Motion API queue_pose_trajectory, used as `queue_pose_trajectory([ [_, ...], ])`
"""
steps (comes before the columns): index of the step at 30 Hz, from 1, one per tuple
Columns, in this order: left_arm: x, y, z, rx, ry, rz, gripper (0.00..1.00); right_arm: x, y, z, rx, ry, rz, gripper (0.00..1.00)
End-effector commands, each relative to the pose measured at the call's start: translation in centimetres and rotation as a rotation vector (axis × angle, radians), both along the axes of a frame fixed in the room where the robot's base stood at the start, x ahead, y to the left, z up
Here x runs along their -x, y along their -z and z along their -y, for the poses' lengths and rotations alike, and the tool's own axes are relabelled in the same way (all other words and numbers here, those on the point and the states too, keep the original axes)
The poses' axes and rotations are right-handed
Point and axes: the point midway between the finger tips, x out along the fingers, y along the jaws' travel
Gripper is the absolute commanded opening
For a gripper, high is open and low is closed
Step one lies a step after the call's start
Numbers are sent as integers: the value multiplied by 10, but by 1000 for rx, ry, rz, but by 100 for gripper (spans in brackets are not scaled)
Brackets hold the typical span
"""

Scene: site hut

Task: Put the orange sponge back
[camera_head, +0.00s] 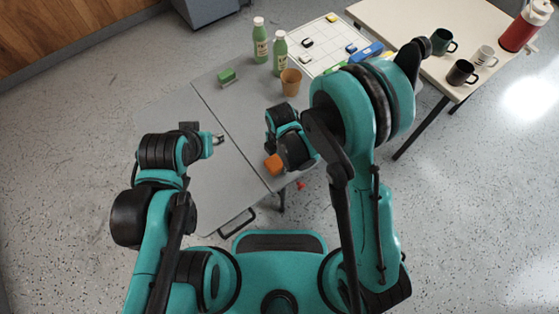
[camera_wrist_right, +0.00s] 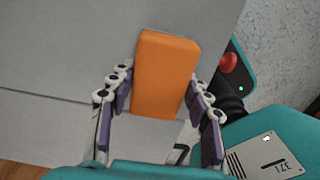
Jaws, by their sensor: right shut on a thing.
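The orange sponge (camera_head: 274,165) is a small block near the front right edge of the grey table (camera_head: 185,115). My right gripper (camera_head: 279,160) is shut on it. In the right wrist view the sponge (camera_wrist_right: 165,75) sits between the two fingers of the gripper (camera_wrist_right: 158,92), with grey tabletop behind it. Whether the sponge touches the table is not clear. My left gripper (camera_head: 217,139) is over the left part of the table, apart from the sponge; its fingers are too small to judge.
On the grey table stand two green bottles (camera_head: 260,42), a brown cup (camera_head: 290,82) and a green block (camera_head: 227,77). A white gridded board (camera_head: 326,38) with small items lies behind. A cream table (camera_head: 420,18) at right holds mugs and a red flask (camera_head: 522,30). The table's left part is clear.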

Motion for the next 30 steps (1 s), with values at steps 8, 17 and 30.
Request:
queue_pose_trajectory([
  [8,0,1,0,0,0,0,40,0,1,0,0,0,0,22],
  [17,0,2,0,0,0,0,40,0,2,0,0,0,0,70],
  [30,0,-15,0,0,0,0,40,0,-34,1,0,0,0,70],
])
